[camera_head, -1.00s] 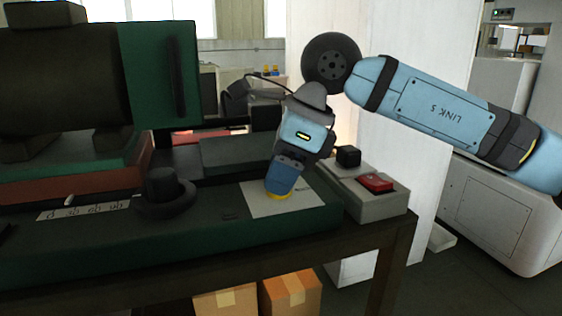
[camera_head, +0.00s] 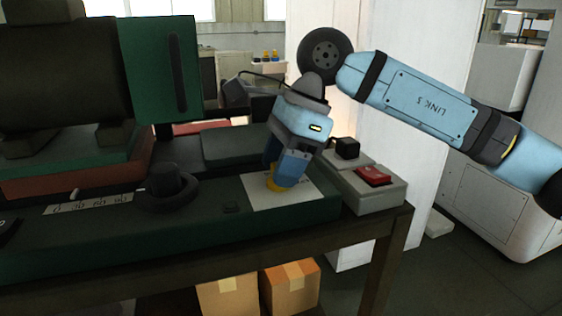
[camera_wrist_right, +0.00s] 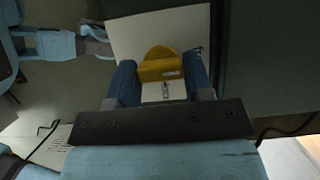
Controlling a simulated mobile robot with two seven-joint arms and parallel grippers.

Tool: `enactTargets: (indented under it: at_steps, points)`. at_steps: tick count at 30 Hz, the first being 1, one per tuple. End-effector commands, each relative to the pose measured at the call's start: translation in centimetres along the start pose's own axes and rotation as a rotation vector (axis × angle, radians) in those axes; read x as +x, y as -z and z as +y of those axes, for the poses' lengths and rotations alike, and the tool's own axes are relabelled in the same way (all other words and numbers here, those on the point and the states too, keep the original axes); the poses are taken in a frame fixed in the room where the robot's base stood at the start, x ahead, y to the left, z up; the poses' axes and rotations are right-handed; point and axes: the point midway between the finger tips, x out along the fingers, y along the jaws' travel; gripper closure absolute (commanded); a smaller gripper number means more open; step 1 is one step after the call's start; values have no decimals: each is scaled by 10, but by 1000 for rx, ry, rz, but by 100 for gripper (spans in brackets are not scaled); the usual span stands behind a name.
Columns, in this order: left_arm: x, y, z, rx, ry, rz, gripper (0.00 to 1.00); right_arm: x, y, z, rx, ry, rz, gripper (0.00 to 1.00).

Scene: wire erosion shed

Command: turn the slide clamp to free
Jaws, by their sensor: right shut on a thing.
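The slide clamp appears to be the yellow piece (camera_head: 273,187) on the white plate (camera_head: 303,194) at the right end of the dark green bed. Its label is too small to read. In the right wrist view the yellow piece (camera_wrist_right: 158,62) sits between the two blue fingers, with a rounded far edge. My right gripper (camera_head: 279,181) reaches down onto it from above, tilted, and is shut on it; it also shows in the right wrist view (camera_wrist_right: 160,70). The fingers cover part of the clamp in the head view. My left gripper does not show clearly in any view.
A grey box with a red switch (camera_head: 374,175) and a black knob (camera_head: 347,148) stands just right of the plate. A black round knob (camera_head: 168,188) and a numbered scale (camera_head: 90,202) are to the left. Cardboard boxes (camera_head: 290,287) lie below the bench.

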Motion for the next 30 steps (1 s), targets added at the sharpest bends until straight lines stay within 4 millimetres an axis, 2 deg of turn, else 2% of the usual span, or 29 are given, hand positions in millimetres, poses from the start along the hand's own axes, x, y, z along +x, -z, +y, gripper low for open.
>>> enactTargets:
  at_steps: [5,6,9,20,26,30]
  points:
    - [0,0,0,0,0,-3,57,-1,0,0,-1,2,-1,77]
    - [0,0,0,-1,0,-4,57,-1,0,0,-1,2,-1,51]
    - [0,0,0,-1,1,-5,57,-1,0,0,-1,2,-1,28]
    - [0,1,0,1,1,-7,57,-6,0,0,0,2,-1,28]
    - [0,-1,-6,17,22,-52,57,-40,-1,0,0,4,0,28]
    - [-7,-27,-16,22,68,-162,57,-74,-1,0,1,4,0,28]
